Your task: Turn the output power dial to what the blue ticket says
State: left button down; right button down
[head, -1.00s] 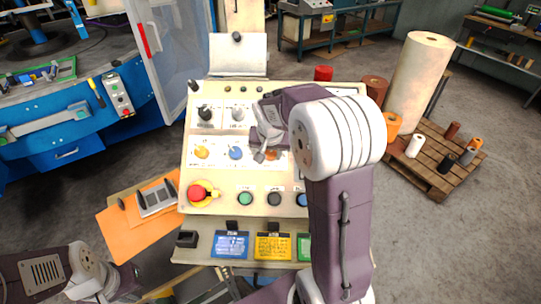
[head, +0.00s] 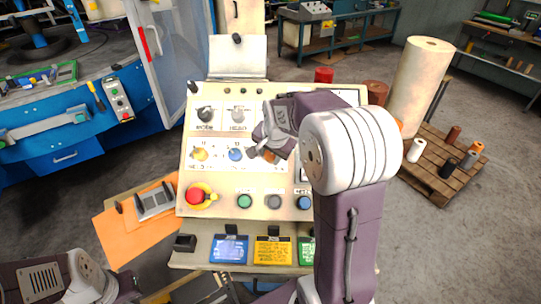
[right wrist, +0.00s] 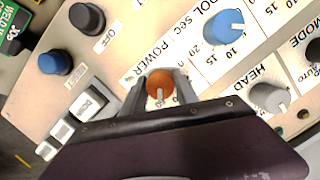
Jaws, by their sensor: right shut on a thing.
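The output power dial is an orange knob (head: 270,156) with a pale pointer on the sloped cream panel. In the right wrist view the knob (right wrist: 160,86) sits between the fingers of my right gripper (right wrist: 160,90), beside the printed word POWER. My right gripper (head: 262,152) is shut on it, and its wrist hides part of the scale. The blue ticket (head: 230,249) is clipped on the ledge below the panel, left of a yellow ticket (head: 272,251). Its writing is too small to read. My left gripper (head: 126,288) is low at the left, away from the panel, and its fingers are unclear.
A blue dial (head: 236,154) and a yellow dial (head: 200,153) are left of the orange one. The grey head knob (head: 238,115) is above. A red emergency stop (head: 195,194) and several push buttons line the lower panel. A green ticket (head: 306,250) is partly hidden by my arm.

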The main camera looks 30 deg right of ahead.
jog(key=c, duration=0.9)
grip_release()
jog(key=shift+c, duration=0.2)
jog(key=shift+r, duration=0.1)
jog(key=v, duration=0.9)
